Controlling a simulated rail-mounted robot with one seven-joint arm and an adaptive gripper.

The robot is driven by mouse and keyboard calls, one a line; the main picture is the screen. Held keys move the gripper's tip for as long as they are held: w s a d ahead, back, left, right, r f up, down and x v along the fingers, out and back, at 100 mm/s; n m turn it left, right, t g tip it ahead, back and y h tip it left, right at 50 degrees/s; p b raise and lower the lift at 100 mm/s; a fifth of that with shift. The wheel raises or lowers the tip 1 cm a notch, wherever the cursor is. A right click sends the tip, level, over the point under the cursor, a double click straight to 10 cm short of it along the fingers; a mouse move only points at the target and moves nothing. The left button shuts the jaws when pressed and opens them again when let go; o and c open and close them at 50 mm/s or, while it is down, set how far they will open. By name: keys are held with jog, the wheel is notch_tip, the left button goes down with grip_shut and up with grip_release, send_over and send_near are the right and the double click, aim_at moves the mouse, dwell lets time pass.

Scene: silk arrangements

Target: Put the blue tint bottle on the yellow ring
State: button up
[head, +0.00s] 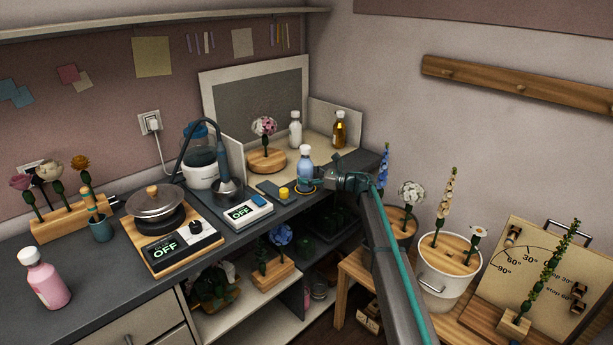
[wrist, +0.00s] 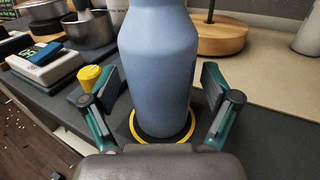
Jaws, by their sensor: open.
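The blue tint bottle (head: 305,169) has a white cap and stands upright on the dark counter. In the wrist view the bottle (wrist: 158,70) stands within the yellow ring (wrist: 193,132), whose front arc shows around its base. In the head view the ring (head: 297,190) shows as a thin yellow line at the bottle's foot. My gripper (wrist: 162,108) is open, with one finger on each side of the bottle and visible gaps between the fingers and the bottle. In the head view my gripper (head: 325,180) is at the bottle's right side.
A yellow knob (head: 284,193) on a dark block stands just left of the bottle. A scale (head: 247,212) reading OFF is further left. A wooden round base (head: 267,160) with a flower, a white bottle (head: 295,130) and an amber bottle (head: 339,130) stand behind.

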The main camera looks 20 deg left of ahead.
jog(key=d+b, duration=0.3)
jog(key=d, duration=0.9)
jog(key=shift+w, duration=0.35)
